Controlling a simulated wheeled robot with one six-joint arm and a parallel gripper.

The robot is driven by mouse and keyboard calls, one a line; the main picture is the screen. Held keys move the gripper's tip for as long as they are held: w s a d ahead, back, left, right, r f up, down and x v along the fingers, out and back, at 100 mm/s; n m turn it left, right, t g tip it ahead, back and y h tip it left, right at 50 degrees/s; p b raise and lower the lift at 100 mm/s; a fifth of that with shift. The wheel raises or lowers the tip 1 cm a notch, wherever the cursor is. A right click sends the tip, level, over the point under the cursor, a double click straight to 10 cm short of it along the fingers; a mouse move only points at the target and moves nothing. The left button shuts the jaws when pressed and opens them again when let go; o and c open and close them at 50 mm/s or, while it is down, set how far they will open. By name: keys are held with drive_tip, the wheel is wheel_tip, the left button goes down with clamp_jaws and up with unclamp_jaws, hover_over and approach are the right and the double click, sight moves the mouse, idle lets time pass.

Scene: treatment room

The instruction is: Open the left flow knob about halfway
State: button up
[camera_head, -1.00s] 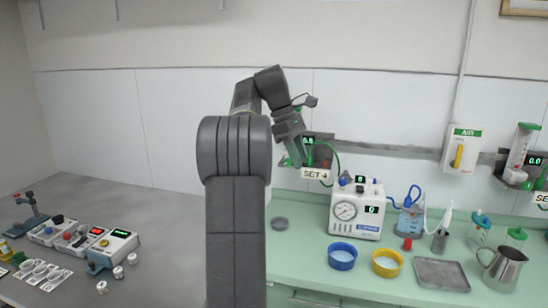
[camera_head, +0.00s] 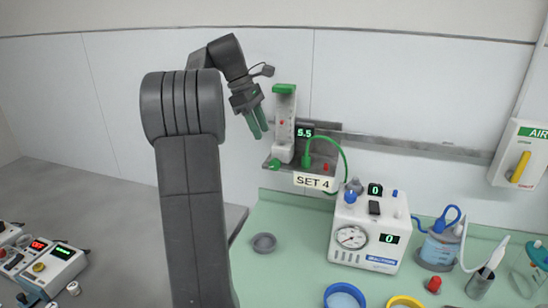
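The left flow meter (camera_head: 284,125) is a clear upright tube with a green cap, mounted on a dark wall plate. A small red mark shows inside the tube. Its green display (camera_head: 305,132) reads about 5.5, above a "SET 4" label (camera_head: 314,182). A small green knob (camera_head: 275,164) is at the lower left of the meter. My gripper (camera_head: 259,126), with green fingers pointing down, is left of the tube and above the knob, apart from it in the picture. Nothing shows between the fingers. Their gap is too small to judge.
A green hose (camera_head: 344,160) loops beside the meter. Below, a white pump unit (camera_head: 368,230) with a gauge stands on the green counter (camera_head: 290,270), near a grey round dish (camera_head: 264,243). A yellow-handled AIR valve box (camera_head: 520,155) is on the wall at right.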

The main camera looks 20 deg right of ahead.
sight(274, 160)
drive_tip(key=x, duration=1)
drive_tip(key=shift+d, duration=0.2)
drive_tip(key=shift+w, duration=0.1)
drive_tip(key=shift+f, duration=0.1)
drive_tip(key=c, duration=0.9)
